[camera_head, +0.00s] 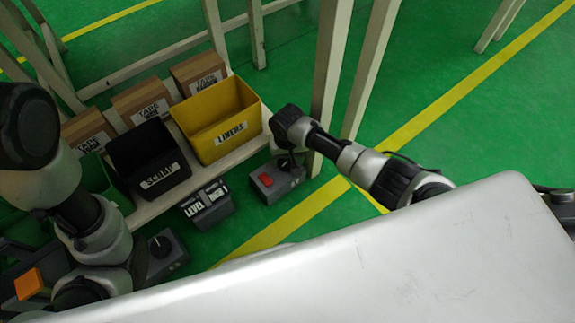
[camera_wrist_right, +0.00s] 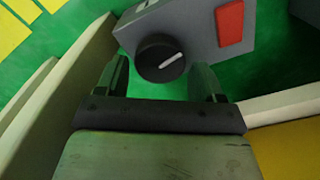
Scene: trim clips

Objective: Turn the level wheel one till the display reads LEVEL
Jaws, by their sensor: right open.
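A black round knob (camera_wrist_right: 160,58) with a white pointer line sits on a grey box (camera_wrist_right: 195,22) with a red button (camera_wrist_right: 231,23). In the head view this box (camera_head: 275,183) stands beside the shelf, its knob (camera_head: 285,163) partly hidden under my right gripper (camera_head: 283,152). In the right wrist view my right gripper (camera_wrist_right: 161,78) is open, its fingers either side of the knob's near edge; I cannot tell whether they touch it. A small dark display unit (camera_head: 207,204) has white labels whose text I cannot read surely. My left arm shows at left, but its fingers do not.
A yellow LINERS bin (camera_head: 218,112) and a black SCRAP bin (camera_head: 148,158) stand on a shelf before several cardboard boxes (camera_head: 142,101). A second dial (camera_head: 160,246) and an orange button (camera_head: 28,284) are at lower left. Pale posts (camera_head: 328,75) rise close to my right gripper.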

